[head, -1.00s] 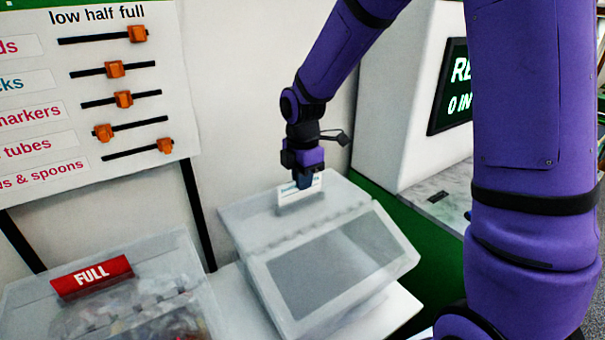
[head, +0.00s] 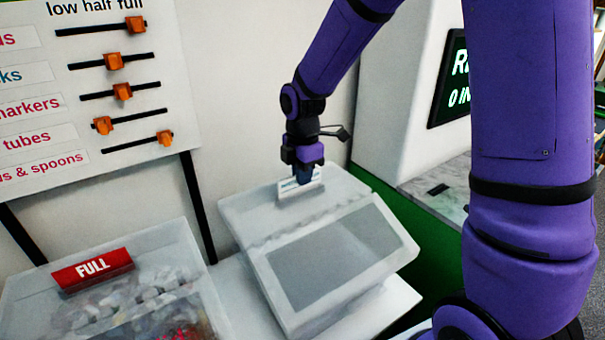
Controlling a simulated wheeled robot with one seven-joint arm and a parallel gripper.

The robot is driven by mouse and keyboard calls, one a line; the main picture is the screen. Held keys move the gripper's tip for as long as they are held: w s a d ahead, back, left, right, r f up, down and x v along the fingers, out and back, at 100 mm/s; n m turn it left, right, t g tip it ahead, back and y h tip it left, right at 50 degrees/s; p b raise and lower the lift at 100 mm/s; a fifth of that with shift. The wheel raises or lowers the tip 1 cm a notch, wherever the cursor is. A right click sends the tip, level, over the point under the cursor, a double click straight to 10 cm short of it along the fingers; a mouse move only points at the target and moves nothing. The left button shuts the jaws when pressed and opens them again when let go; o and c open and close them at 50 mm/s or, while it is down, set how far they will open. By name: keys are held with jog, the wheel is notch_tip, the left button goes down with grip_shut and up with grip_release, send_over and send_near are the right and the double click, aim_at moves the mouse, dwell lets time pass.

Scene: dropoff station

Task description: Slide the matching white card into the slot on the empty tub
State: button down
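The empty tub (head: 335,265) is a pale, translucent box with a grey front window, standing on a white shelf. A white card (head: 290,186) with blue-green print stands upright at the slot holder (head: 300,196) on the tub's top. My gripper (head: 304,178) points down from above at the card's top edge. Its fingers cover part of the card, and their gap is too small to make out. I cannot tell whether the fingers still grip the card, or how deep it sits in the slot.
A tub with a red FULL card (head: 92,269) and mixed contents stands at the left. A board with orange sliders (head: 123,91) hangs behind it. A white machine with a dark screen (head: 452,85) stands at the right, behind my arm.

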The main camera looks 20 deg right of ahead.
jog(key=shift+f, duration=0.6)
dwell(0.5)
jog(key=c, duration=1.2)
grip_release()
jog(key=shift+c, duration=0.2)
jog(key=shift+r, duration=0.1)
notch_tip(320, 180, up, 11)
jog(key=shift+f, duration=0.2)
jog(key=s+d+r+m+t, duration=0.1)
jog(key=s+d+r+m, duration=0.1)
jog(key=s+m, duration=0.4)
jog(key=s+d+r+m+t, duration=0.2)
jog(key=s+r+m, duration=0.3)
jog(key=s, duration=0.5)
jog(key=s+d+r+m+t, duration=0.2)
jog(key=s+d+r+m, duration=0.1)
jog(key=s+m, duration=0.6)
jog(key=shift+r, duration=0.15)
